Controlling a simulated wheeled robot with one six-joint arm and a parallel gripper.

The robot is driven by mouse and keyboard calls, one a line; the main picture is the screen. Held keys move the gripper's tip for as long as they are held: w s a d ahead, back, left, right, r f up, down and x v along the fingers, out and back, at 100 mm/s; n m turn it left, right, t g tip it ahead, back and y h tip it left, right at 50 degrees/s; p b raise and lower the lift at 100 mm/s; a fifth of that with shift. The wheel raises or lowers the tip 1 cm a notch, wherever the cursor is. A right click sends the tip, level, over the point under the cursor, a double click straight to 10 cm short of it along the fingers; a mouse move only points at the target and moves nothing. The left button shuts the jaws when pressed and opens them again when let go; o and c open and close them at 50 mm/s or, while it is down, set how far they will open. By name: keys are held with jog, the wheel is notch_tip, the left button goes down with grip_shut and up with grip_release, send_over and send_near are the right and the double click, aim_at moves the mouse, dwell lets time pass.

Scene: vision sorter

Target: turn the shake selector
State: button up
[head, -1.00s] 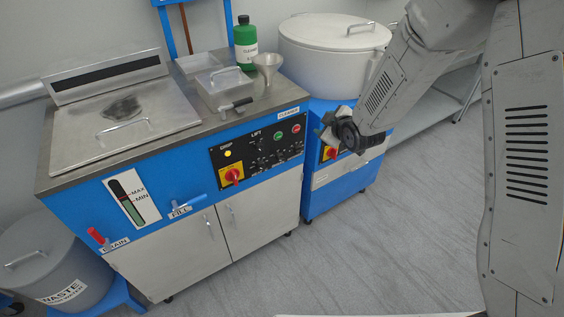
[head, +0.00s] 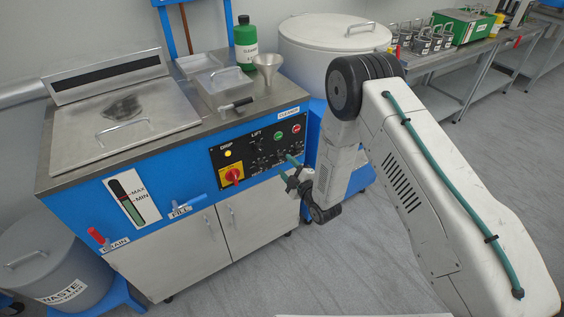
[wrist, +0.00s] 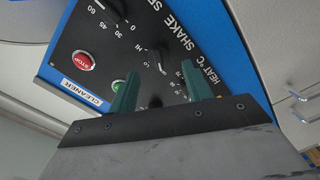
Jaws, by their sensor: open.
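The black control panel (head: 258,147) on the blue machine's front carries the small dials. In the wrist view, the panel (wrist: 88,38) shows the printed words "SHAKE SE", cut off at the top edge, a scale from 0 to 60, "HI" and "LO" marks and "HEAT °C". The dark selector knobs blend into the panel, and I cannot tell exactly which one is the shake selector. My gripper (wrist: 160,88) is open, its two teal fingers apart and pointing at the panel near the HI/LO and heat marks. In the head view, my gripper (head: 291,170) is at the panel's lower right.
A red rotary switch on a yellow plate (head: 232,176) is at the panel's left. A red STOP button (wrist: 82,62) and a green button (wrist: 118,85) are close to my fingers. A white lidded drum (head: 320,50) stands behind my arm. The floor in front is clear.

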aim_at(281, 160)
jog(key=shift+x, duration=1.85)
jog(key=c, duration=1)
jog(key=shift+o, duration=0.2)
